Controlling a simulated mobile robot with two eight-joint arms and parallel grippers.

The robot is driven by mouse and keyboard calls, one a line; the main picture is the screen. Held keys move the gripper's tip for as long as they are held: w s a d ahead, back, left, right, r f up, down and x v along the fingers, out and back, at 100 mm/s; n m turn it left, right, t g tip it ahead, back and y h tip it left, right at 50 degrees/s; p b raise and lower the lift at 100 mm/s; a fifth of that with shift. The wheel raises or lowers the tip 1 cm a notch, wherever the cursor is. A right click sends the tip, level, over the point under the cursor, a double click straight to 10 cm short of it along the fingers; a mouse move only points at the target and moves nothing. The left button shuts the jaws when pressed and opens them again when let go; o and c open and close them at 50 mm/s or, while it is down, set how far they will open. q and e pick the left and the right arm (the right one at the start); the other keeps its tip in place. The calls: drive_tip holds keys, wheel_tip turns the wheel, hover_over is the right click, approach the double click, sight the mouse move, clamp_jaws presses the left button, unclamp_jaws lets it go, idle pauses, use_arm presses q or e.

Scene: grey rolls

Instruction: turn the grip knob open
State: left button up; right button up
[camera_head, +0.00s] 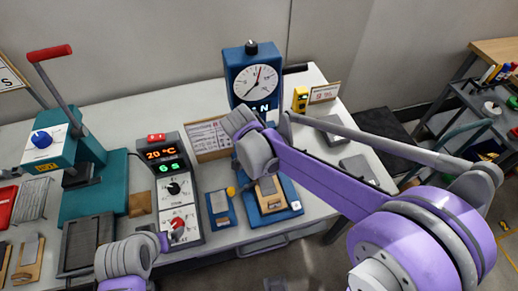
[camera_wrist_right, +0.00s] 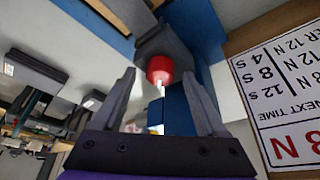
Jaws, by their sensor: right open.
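The grip knob (camera_wrist_right: 160,70) is red with a white pointer, in the right wrist view, on a dark grey block (camera_wrist_right: 166,45) against a blue column. My right gripper (camera_wrist_right: 159,82) is open, its two fingers on either side of the knob, with gaps visible. In the head view the blue tester with a round dial (camera_head: 255,84) stands at the back. My right wrist (camera_head: 250,142) is in front of it and hides the knob and fingers. My left wrist (camera_head: 126,258) is low at the left; its fingers cannot be made out.
A control box (camera_head: 165,153) with lit displays and knobs stands left of the tester. A teal press (camera_head: 60,140) with a red lever is farther left. A printed card (camera_wrist_right: 285,90) stands close right of my right gripper. Flat grey pieces lie on the bench at right.

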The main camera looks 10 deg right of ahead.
drive_tip(key=shift+f, duration=0.15)
clamp_jaws()
idle(0.4)
